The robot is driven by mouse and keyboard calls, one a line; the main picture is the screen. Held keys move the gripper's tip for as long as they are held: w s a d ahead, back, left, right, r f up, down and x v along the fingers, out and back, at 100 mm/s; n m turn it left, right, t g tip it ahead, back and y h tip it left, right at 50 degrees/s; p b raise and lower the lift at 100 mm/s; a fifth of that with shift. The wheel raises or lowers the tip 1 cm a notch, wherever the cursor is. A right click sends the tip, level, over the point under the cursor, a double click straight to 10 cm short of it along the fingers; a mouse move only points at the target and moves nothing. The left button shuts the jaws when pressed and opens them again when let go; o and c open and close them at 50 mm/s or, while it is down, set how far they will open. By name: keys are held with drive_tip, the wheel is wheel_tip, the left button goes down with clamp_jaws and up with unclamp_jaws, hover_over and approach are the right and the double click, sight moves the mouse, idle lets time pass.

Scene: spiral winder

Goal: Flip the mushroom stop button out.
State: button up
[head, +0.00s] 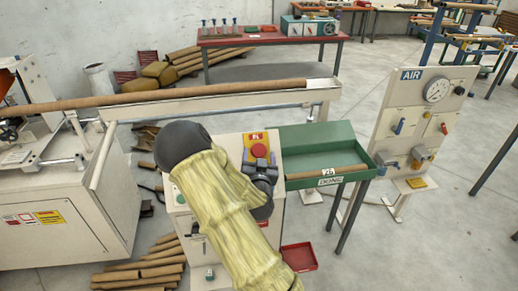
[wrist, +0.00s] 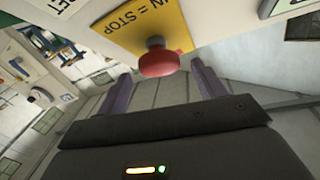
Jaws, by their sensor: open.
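The red mushroom stop button (wrist: 160,63) stands out on a short grey stem from a yellow plate (wrist: 133,28) in the wrist view. The plate carries printed words including "STOP". My gripper (wrist: 161,74) is open, with one finger on each side of the button. Gaps show between the button and both fingers. In the head view, the button (head: 259,150) shows on top of the pale control cabinet, and my gripper (head: 260,163) is close in front of it. My sleeved forearm hides part of the cabinet. Whether the fingers overlap the button in depth is unclear.
A green tray (head: 316,138) holding a tube and marked "DONE" stands right of the cabinet (head: 229,148). A white machine (head: 60,205) with a long brown tube (head: 180,94) is at left. An AIR panel (head: 408,125) stands at right. A red tray (head: 299,257) lies low beside the cabinet.

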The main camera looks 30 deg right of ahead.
sight(259, 152)
drive_tip(key=shift+p+x, duration=0.35)
drive_tip(key=shift+x, duration=1.45)
